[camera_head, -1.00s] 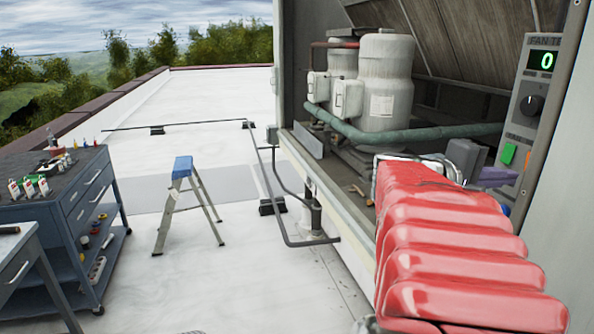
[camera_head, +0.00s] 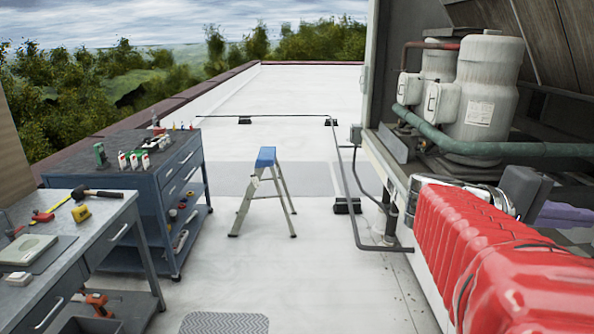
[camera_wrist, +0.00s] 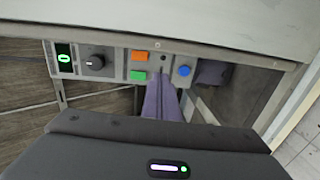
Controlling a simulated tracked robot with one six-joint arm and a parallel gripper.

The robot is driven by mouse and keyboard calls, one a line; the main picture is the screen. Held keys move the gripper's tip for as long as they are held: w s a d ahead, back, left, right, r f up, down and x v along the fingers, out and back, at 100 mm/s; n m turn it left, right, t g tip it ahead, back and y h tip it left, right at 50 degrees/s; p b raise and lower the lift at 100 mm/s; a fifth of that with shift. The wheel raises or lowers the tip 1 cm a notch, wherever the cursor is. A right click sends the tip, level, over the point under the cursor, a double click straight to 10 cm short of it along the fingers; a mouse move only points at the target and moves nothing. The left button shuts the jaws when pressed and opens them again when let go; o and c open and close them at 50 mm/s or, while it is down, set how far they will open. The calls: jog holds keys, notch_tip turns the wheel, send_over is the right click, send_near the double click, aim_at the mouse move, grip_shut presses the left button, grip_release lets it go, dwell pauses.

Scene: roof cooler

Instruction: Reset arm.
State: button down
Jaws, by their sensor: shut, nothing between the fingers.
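My red-covered arm (camera_head: 490,255) reaches along the right side of the head view, beside the open cooler housing. My gripper (camera_wrist: 160,84) shows in the wrist view as two purple fingers pressed together, with nothing between them. Beyond the fingertips is a grey control panel (camera_wrist: 118,58) with a green-lit display (camera_wrist: 64,59), a dark knob (camera_wrist: 93,62), an orange button (camera_wrist: 138,56), a green button (camera_wrist: 138,76) and a blue button (camera_wrist: 184,71). I cannot tell the gap between the fingertips and the panel. The head view shows only purple gripper parts, partly hidden behind the arm.
White compressor tanks (camera_head: 485,90) and a green pipe (camera_head: 470,145) stand in the housing. A blue-topped stepladder (camera_head: 265,158), a dark pipe rail (camera_head: 350,200), a drawer cart (camera_head: 165,190) and a tool bench (camera_head: 75,235) stand on the roof. The white floor between is mostly clear.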

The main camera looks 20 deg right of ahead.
dwell(0.5)
jog(key=w+a+f+n+t+y, duration=0.1)
jog(key=w+a+f+t+y, duration=0.25)
jog(key=a+f, duration=0.5)
jog(key=w+a+f+t+y, duration=0.35)
jog(key=a+f, duration=0.25)
jog(key=f, duration=0.5)
jog(key=w+a+f+n+t+y, duration=0.1)
jog(key=w+a+t+y, duration=0.1)
jog(key=a, duration=1.1)
jog(key=w+a+f+n+t+y, duration=0.1)
jog(key=a+y, duration=0.5)
jog(key=a, duration=0.8)
jog(key=w+n+t, duration=0.1)
jog(key=w+t, duration=0.1)
jog(key=w, duration=0.1)
jog(key=shift+a+f+n, duration=0.2)
jog(key=shift+a+n, duration=0.1)
jog(key=shift+d, duration=0.15)
